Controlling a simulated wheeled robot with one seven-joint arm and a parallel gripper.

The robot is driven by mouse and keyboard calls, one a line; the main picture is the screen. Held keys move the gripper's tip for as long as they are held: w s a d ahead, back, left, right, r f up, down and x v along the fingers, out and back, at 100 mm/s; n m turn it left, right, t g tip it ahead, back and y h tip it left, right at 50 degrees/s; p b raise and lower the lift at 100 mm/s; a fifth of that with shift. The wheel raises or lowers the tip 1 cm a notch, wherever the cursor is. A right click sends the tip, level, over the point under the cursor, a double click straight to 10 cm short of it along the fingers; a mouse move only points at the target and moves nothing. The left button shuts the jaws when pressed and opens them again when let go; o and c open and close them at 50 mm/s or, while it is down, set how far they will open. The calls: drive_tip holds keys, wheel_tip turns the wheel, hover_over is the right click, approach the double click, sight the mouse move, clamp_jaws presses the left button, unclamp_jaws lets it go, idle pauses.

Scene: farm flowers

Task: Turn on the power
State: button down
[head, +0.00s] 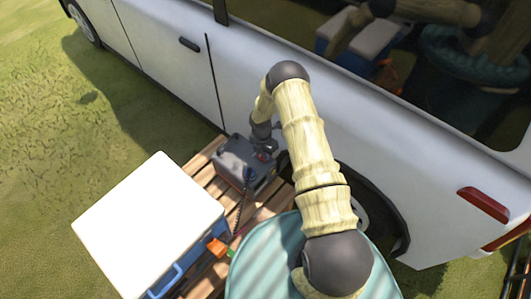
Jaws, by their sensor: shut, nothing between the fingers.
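A dark grey power box (232,160) stands on a wooden slatted platform (203,163) beside the van, in the middle of the head view. A small red part (261,157) shows on its right side. A dark coiled cord (241,203) hangs at its front. My gripper (266,148) is shut and empty, pointing down at the right side of the power box, close to the red part. I cannot tell whether the fingertips touch it. The fingers are small here and my arm covers part of the box's right side.
A white van (290,75) stands close behind, with its wheel (375,210) right of the platform. A blue cooler with a white lid (150,225) is front left. A teal striped round surface (258,262) is under my arm. An orange item (216,246) lies between them. Grass is open at left.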

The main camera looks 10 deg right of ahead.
drive_tip(key=shift+s+f+b, duration=0.1)
drive_tip(key=shift+f+b, duration=0.15)
drive_tip(key=shift+b, duration=0.05)
drive_tip(key=shift+w+a+r+b, duration=0.3)
drive_tip(key=shift+w+a+b, duration=0.1)
drive_tip(key=shift+w, duration=0.25)
idle(0.3)
drive_tip(key=shift+r+p, duration=0.4)
drive_tip(key=shift+r, duration=0.2)
wheel_tip(320, 180, up, 13)
drive_tip(key=s+d+p, duration=0.1)
drive_tip(key=shift+s+f, duration=0.15)
drive_tip(key=shift+s, duration=0.1)
